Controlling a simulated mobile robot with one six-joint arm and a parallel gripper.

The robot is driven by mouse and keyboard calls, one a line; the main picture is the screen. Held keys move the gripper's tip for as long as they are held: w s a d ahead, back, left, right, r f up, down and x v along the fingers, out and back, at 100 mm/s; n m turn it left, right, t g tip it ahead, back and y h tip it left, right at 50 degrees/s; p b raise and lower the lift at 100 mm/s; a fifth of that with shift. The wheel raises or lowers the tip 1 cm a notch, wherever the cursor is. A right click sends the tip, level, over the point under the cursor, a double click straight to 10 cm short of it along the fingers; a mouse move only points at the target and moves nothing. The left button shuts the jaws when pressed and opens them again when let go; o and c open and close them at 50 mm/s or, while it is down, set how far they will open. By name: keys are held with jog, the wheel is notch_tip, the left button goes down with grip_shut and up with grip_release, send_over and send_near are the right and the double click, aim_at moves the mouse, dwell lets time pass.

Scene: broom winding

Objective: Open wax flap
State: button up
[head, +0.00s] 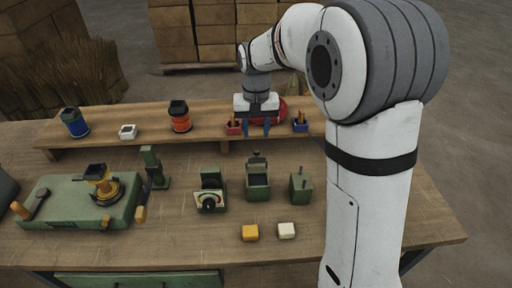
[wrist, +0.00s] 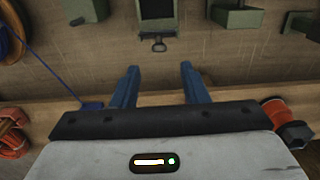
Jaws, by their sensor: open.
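A green box with a dark panel (head: 257,181) stands in the middle of the bench. A small handle-like piece (head: 256,156) sticks up at its back edge. The wrist view shows the box's dark panel (wrist: 158,14) at the top edge, cut off, with a ring-shaped pull (wrist: 158,45) beside it. No part is marked as the wax flap; the dark panel lies flat. My gripper (head: 257,130) is behind the box, pointing down near the raised shelf. Its blue fingers (wrist: 160,68) are apart and empty, with the pull ahead of the gap, not touched.
A dial device (head: 210,192) and a green block (head: 300,186) flank the box. Yellow (head: 250,233) and cream (head: 287,230) blocks lie in front.

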aim_at(256, 157)
notch_tip(256, 157, down, 7)
jog(key=shift+r, duration=0.1)
jog(key=shift+c, duration=0.3)
grip_shut()
